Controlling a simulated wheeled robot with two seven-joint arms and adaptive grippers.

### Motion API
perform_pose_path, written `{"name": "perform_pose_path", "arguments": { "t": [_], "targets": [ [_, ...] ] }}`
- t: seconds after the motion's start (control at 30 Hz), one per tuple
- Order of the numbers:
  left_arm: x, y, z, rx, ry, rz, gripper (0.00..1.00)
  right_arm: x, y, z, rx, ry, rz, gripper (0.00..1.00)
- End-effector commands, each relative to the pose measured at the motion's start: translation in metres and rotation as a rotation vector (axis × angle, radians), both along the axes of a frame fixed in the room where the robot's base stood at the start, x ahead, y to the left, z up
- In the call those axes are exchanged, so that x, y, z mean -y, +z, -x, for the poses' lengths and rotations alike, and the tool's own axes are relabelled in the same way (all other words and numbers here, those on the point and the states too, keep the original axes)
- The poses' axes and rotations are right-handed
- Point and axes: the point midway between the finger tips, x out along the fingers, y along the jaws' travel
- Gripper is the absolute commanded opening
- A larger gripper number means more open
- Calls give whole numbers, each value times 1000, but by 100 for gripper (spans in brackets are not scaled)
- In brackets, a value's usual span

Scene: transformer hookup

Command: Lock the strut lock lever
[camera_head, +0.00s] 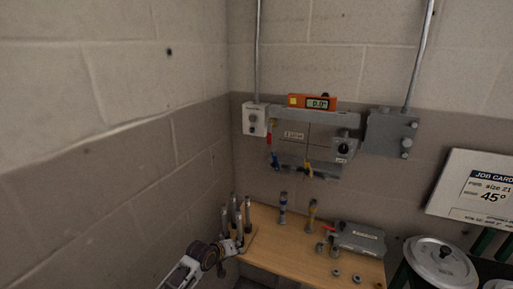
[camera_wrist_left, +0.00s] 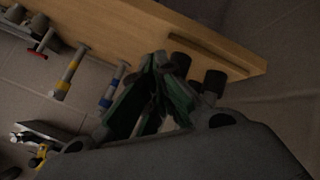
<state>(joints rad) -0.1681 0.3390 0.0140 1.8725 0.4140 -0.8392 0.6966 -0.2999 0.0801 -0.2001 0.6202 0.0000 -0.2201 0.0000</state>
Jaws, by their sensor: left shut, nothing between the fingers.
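I cannot tell for certain which part is the strut lock lever. A grey horizontal strut (camera_head: 315,117) is on the back wall, with an orange level reading about 0.0 (camera_head: 313,102) on top. A grey box with a round black dial (camera_head: 343,148) hangs at its right end. A small red handle (camera_head: 329,228) shows on the wooden shelf below and in the left wrist view (camera_wrist_left: 38,46). My left gripper (camera_head: 236,243) is low at the shelf's left end, beside upright dark-capped posts, well below the strut. Its fingers (camera_wrist_left: 160,62) are shut and empty. My right gripper is out of view.
The wooden shelf (camera_head: 262,247) holds a blue-banded post (camera_head: 283,207), a yellow-banded post (camera_head: 311,215), a grey box (camera_head: 358,238) and small fittings. A lidded pot (camera_head: 440,262) and a job card (camera_head: 480,190) are at right. The left wall is close to my left arm.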

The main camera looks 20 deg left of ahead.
Motion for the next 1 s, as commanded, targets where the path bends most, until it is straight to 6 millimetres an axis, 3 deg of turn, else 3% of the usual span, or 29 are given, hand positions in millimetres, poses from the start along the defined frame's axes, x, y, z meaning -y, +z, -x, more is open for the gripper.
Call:
{"name": "perform_pose_path", "arguments": {
  "t": [0.1,0.37,0.67,1.0],
  "targets": [
    [3,38,-6,38,7,33,0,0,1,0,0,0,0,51],
    [12,97,-11,91,11,91,0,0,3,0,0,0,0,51],
    [-6,169,-43,210,94,263,0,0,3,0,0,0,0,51],
    [-31,285,-73,376,176,547,0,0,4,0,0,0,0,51]
  ]
}}
